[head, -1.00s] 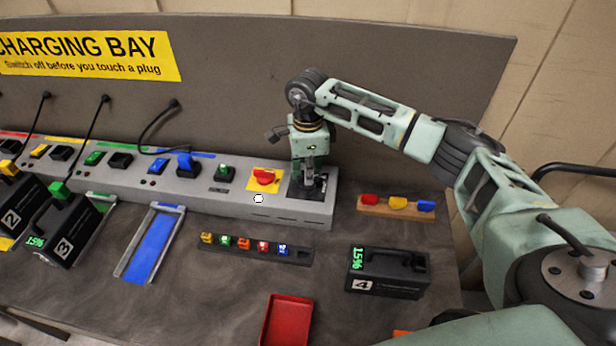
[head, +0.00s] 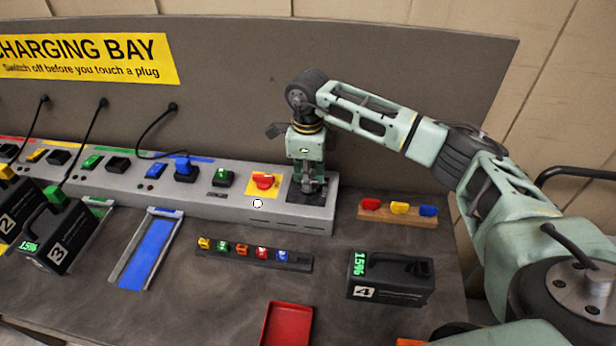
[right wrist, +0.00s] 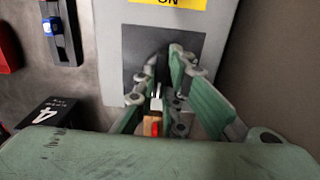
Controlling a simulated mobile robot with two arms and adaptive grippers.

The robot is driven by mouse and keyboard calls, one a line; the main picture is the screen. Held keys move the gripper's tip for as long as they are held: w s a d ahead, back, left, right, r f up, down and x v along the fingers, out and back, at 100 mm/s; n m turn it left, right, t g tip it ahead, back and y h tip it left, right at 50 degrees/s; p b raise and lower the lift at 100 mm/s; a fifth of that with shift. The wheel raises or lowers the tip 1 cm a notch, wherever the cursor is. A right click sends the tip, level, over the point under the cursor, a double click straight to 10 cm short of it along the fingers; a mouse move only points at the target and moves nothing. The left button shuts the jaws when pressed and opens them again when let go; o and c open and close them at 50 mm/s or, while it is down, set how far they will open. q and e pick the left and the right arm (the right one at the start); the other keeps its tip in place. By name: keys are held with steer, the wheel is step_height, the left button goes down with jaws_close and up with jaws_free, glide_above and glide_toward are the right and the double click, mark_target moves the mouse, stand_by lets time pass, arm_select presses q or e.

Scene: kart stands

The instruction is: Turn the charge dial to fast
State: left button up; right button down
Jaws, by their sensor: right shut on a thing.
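The charge dial sits on a black plate (head: 295,194) at the right end of the grey console; the plate also shows in the right wrist view (right wrist: 133,45). My right gripper (head: 312,187) points straight down over this plate and is shut on the dial. In the right wrist view, its fingers (right wrist: 163,80) close around a dark knob low over the plate. The fingers hide most of the dial, so its pointer and setting cannot be read. My left gripper is not in view.
A red switch on a yellow plate (head: 264,182) is just left of the dial. A rack of small coloured pieces (head: 254,257), battery 4 (head: 390,277), a wooden block with coloured tabs (head: 397,211) and a red tray (head: 287,326) lie in front. The backboard stands close behind.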

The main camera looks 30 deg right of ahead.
steer(key=c, duration=1.8)
jaws_free()
steer(key=shift+r, duration=0.15)
step_height(320, 180, up, 12)
steer(key=shift+f, duration=0.1)
